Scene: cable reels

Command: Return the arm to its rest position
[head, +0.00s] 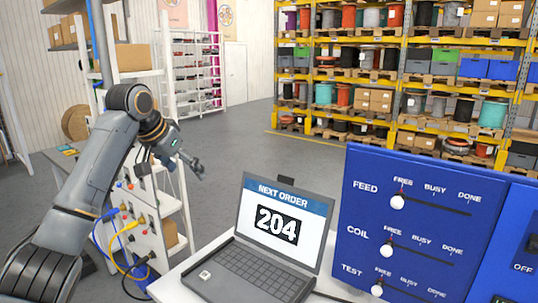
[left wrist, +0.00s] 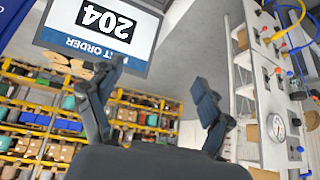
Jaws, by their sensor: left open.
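My left arm comes in from the left in the head view and is raised and bent. My left gripper (head: 188,162) hangs in the air in front of the white connector panel, over the grey floor. In the left wrist view, the two fingers of the gripper (left wrist: 155,105) stand well apart with nothing between them. The gripper touches nothing that I can see. My right gripper is not in either view.
A laptop (head: 275,230) reading "NEXT ORDER 204" stands on a white table (head: 178,287). Right of it is a blue panel (head: 420,215) with FEED, COIL and TEST sliders. The connector panel (head: 118,235) has yellow and blue cables. Reel shelves (head: 390,81) stand behind open floor.

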